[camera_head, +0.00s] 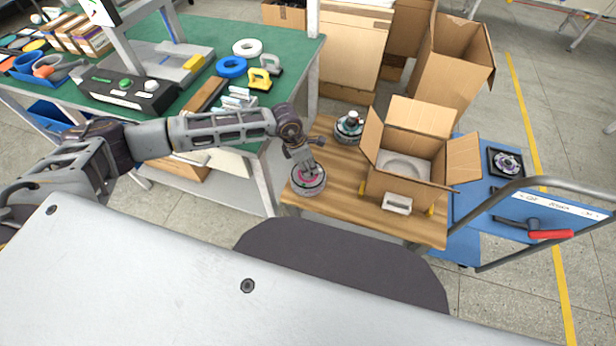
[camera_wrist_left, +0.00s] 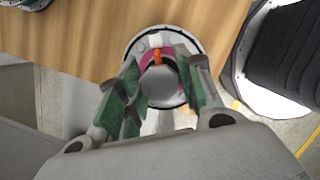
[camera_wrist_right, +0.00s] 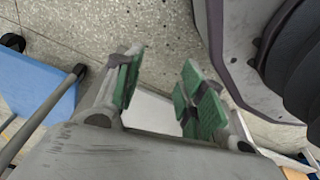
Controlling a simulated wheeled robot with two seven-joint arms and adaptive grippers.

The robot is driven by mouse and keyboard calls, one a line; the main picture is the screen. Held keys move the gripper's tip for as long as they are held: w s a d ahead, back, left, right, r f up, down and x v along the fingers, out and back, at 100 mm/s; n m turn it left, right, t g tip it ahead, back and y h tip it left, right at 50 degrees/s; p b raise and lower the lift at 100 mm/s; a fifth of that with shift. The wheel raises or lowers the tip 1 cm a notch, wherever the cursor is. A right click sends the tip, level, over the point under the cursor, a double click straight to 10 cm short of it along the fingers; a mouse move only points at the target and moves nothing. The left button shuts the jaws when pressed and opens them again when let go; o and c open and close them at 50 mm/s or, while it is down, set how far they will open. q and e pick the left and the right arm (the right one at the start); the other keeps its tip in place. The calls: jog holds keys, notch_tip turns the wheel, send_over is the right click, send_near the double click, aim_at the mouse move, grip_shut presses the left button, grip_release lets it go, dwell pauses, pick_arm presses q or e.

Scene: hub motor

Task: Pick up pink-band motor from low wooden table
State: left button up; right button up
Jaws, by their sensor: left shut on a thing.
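The pink-band motor (camera_head: 308,182) is a round grey disc with a pink ring, at the near left corner of the low wooden table (camera_head: 334,196). My left gripper (camera_head: 309,167) reaches down onto it from above. In the left wrist view its green-padded fingers (camera_wrist_left: 158,88) are shut around the motor's central hub, and the motor's rim and pink ring (camera_wrist_left: 146,57) show beyond them. I cannot tell whether the motor is clear of the table top. My right gripper (camera_wrist_right: 160,88) is open and empty above the floor in the right wrist view; the head view does not show it.
Another motor (camera_head: 349,127) stands at the table's back left. An open cardboard box (camera_head: 402,186) with a pale insert and a small white object (camera_head: 397,204) are to the right. A blue cart (camera_head: 470,220) carrying another motor (camera_head: 507,162) adjoins the table. A green workbench (camera_head: 285,55) stands behind left.

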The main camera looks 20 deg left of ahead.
pick_arm(q)
grip_shut()
jog(key=shift+w+r, duration=0.1)
jog(key=shift+r, duration=0.75)
notch_tip(320, 180, up, 7)
jog(key=shift+f+p, duration=0.1)
jog(key=shift+p, duration=0.3)
jog(key=shift+r, duration=0.9)
pick_arm(e)
jog(key=shift+s+d+f, duration=0.5)
jog(key=shift+d+f, duration=0.2)
jog(key=shift+f, duration=0.2)
jog(key=shift+w+a, duration=0.15)
jog(key=shift+a, duration=0.25)
